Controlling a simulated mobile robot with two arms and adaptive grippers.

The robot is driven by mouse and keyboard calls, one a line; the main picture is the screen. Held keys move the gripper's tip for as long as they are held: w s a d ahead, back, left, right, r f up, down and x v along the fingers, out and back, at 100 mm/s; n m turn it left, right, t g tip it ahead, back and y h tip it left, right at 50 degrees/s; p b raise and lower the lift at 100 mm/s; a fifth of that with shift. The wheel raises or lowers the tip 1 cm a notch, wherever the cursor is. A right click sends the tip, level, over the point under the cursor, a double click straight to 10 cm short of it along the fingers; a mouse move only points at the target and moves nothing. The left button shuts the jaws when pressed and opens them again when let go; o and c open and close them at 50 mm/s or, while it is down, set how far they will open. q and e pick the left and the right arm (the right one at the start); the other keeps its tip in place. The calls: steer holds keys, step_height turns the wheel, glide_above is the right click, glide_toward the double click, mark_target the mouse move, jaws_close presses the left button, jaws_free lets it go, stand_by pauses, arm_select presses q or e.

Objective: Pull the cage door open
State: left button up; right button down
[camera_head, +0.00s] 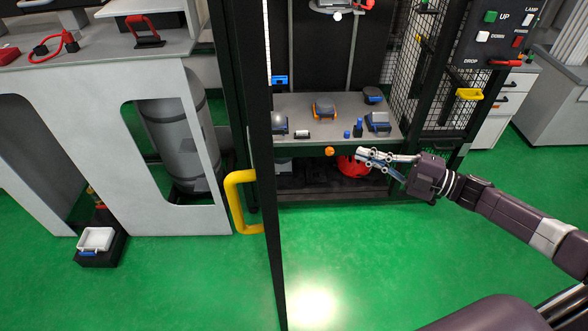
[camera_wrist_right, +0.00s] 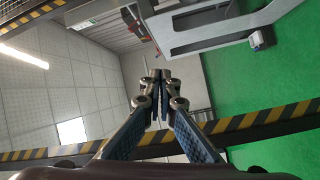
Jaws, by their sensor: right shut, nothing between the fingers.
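The cage door (camera_head: 262,150) is a tall black frame, seen nearly edge-on left of the cage opening. It appears swung out toward me, and the opening shows unobstructed. Its yellow handle (camera_head: 234,200) sticks out to the left, low on the door. My right gripper (camera_head: 362,156) is shut and empty in front of the opening, right of the door and apart from the handle. In the right wrist view its fingertips (camera_wrist_right: 160,78) are together. My left gripper is not in view.
Inside the cage a grey shelf (camera_head: 298,133) holds several small objects, with a red helmet (camera_head: 352,167) below. A control panel (camera_head: 503,35) and a yellow handle (camera_head: 469,94) are at right. A white bench (camera_head: 60,110) stands left. Green floor in front is clear.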

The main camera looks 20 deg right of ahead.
steer(key=s+a+r+n+g+y, duration=0.5)
steer(key=s+a+r+n+g, duration=0.5)
steer(key=s+r, duration=0.25)
arm_select(q)
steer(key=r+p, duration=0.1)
steer(key=p, duration=0.1)
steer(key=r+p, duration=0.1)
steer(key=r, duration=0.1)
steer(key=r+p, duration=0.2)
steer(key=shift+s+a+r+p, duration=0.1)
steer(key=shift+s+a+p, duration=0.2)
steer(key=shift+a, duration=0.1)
arm_select(e)
steer(key=w+a, duration=0.2)
steer(key=a, duration=1)
steer(key=shift+w+r+n, duration=0.25)
steer(key=shift+n, duration=0.15)
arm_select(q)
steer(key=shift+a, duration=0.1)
arm_select(e)
steer(key=shift+a, duration=0.1)
